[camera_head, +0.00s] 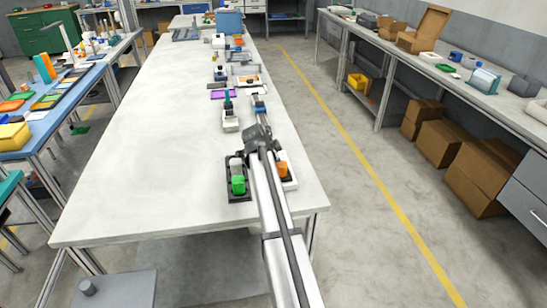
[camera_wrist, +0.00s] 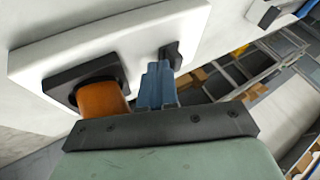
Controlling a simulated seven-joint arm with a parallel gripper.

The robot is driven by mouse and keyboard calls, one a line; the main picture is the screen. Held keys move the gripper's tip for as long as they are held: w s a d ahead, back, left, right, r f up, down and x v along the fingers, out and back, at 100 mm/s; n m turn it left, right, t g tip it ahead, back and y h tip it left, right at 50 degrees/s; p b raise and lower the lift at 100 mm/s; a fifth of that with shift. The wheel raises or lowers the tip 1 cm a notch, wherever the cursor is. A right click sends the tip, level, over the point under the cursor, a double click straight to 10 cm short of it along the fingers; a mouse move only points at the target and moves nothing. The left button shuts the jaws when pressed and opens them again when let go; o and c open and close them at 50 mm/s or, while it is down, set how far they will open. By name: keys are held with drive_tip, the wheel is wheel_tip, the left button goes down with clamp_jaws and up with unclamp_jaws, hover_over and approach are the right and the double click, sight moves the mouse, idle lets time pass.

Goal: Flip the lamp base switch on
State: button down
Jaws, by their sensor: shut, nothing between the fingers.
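A white lamp base (camera_wrist: 120,42) fills the upper part of the wrist view. An orange cylinder (camera_wrist: 103,100) stands in a black square socket (camera_wrist: 84,76) on it. A small black switch (camera_wrist: 173,55) sticks up from the base to the right of the orange cylinder. My gripper (camera_wrist: 158,72) is shut and empty, its blue fingers together right beside the switch. I cannot tell whether they touch it. In the head view the orange cylinder (camera_head: 283,168) shows just right of my arm, which hides part of the white base (camera_head: 291,184) and the fingertips.
A black holder with a green part (camera_head: 238,185) stands just left of my arm. A white device (camera_head: 231,121), a purple tray (camera_head: 223,94) and several other items stand farther along the white table (camera_head: 150,150). The table's left side is clear.

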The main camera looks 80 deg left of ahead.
drive_tip(key=a, duration=0.2)
drive_tip(key=shift+a, duration=0.3)
drive_tip(key=shift+d, duration=0.1)
drive_tip(key=v, duration=1)
drive_tip(key=shift+d, duration=0.15)
idle(0.4)
